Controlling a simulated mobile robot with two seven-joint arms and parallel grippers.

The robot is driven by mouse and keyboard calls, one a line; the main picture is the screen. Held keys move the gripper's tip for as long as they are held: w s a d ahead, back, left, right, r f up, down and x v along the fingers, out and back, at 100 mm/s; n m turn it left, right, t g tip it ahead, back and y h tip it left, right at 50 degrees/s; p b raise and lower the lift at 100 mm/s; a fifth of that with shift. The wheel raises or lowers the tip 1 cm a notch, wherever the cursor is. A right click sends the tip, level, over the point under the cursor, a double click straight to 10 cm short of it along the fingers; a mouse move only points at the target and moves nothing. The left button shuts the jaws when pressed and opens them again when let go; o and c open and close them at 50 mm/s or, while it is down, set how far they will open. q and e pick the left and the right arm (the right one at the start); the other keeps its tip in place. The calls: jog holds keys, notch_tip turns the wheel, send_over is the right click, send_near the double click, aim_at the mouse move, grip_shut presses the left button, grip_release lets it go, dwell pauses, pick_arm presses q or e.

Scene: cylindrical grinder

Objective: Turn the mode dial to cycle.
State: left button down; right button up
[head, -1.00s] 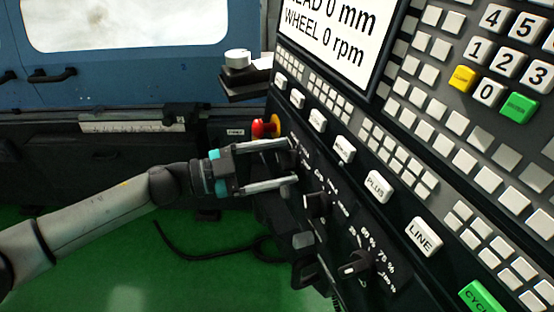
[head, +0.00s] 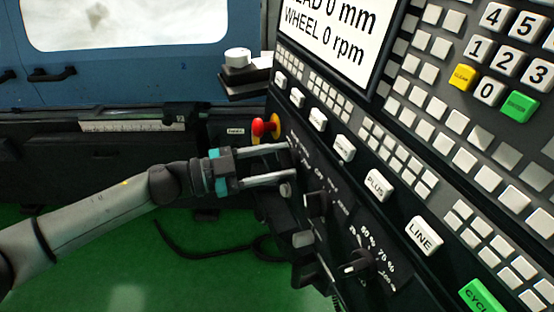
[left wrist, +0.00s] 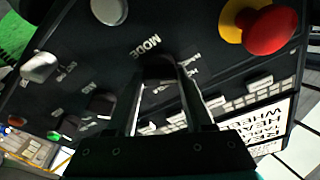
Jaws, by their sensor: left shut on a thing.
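The mode dial (left wrist: 158,70) is a dark knob on the black panel, beside the MODE label (left wrist: 146,46) in the left wrist view. My left gripper (left wrist: 161,76) has its two fingers on either side of the knob and is shut on it. In the head view my left gripper (head: 290,166) reaches the panel from the left, with its fingertips at the panel face. The dial's pointer and most of its position labels are hidden or too small to read. My right gripper is not in view.
A red emergency stop button (head: 259,128) on a yellow base sits just above the gripper. Other black knobs (head: 315,204) and (head: 356,262) lie below it on the panel. Key rows and a screen (head: 335,30) fill the right. Green floor shows at lower left.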

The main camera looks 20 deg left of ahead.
pick_arm(q)
jog(key=shift+m, duration=0.5)
jog(key=m+g, duration=0.1)
jog(key=m, duration=0.2)
jog(key=m+g, duration=0.1)
jog(key=m, duration=0.4)
jog(key=shift+p, duration=0.3)
jog(key=m, duration=0.3)
jog(key=shift+m+g+y, duration=0.3)
jog(key=shift+m+y, duration=0.1)
jog(key=shift+f+m+y, duration=0.1)
jog(key=shift+m+y, duration=0.3)
jog(key=shift+m, duration=1.4)
jog(key=shift+c, duration=1.6)
grip_release()
